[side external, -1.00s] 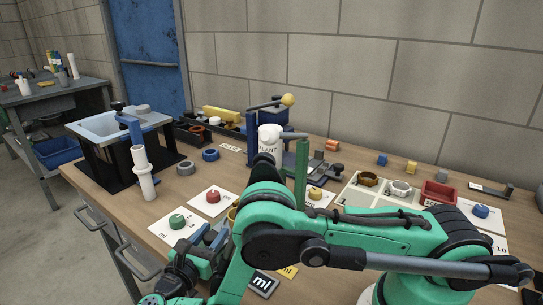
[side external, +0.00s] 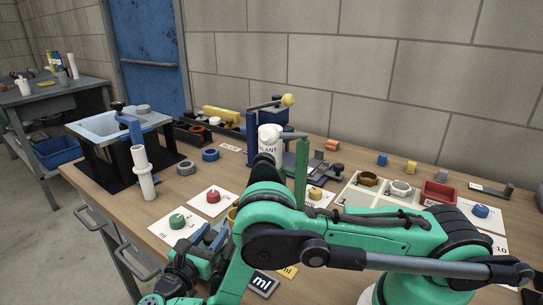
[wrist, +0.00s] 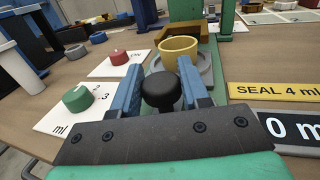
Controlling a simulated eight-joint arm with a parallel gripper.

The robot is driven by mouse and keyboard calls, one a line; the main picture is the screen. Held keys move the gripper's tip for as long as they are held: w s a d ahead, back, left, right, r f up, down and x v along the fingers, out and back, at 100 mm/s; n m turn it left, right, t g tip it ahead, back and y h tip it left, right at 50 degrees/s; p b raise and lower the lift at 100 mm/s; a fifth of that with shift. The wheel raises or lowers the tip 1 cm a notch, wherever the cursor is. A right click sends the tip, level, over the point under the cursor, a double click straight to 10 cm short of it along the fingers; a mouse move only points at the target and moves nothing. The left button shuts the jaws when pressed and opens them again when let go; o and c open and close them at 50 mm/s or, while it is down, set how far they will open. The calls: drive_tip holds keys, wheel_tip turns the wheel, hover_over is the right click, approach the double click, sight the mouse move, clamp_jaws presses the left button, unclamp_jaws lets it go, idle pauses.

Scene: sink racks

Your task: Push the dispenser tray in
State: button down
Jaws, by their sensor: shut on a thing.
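In the wrist view the dispenser tray shows as a grey round holder (wrist: 206,66) with a yellow cup (wrist: 180,50) standing in it. A black round knob (wrist: 162,90) is at the tray's near side. My gripper (wrist: 168,82) has its two blue fingers on either side of this knob, shut on it. In the side external view my gripper (side external: 208,246) is low over the bench, and my arm hides most of the tray. The dispenser has a green post (side external: 302,172), a white bottle (side external: 268,140) and a lever with a yellow ball (side external: 288,100).
Cards with a red knob (wrist: 117,55) and a green knob (wrist: 77,98) lie left of the tray. A yellow "SEAL 4 ml" label (wrist: 276,91) and a black label (wrist: 295,128) lie right. A white cylinder stand (side external: 143,172) and a sink rack (side external: 120,125) stand farther left.

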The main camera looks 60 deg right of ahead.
sight(227, 222)
drive_tip(key=shift+d, duration=0.1)
idle(0.3)
drive_tip(key=shift+d, duration=2.25)
drive_tip(key=shift+c, duration=2.1)
unclamp_jaws()
drive_tip(key=shift+v, duration=2.8)
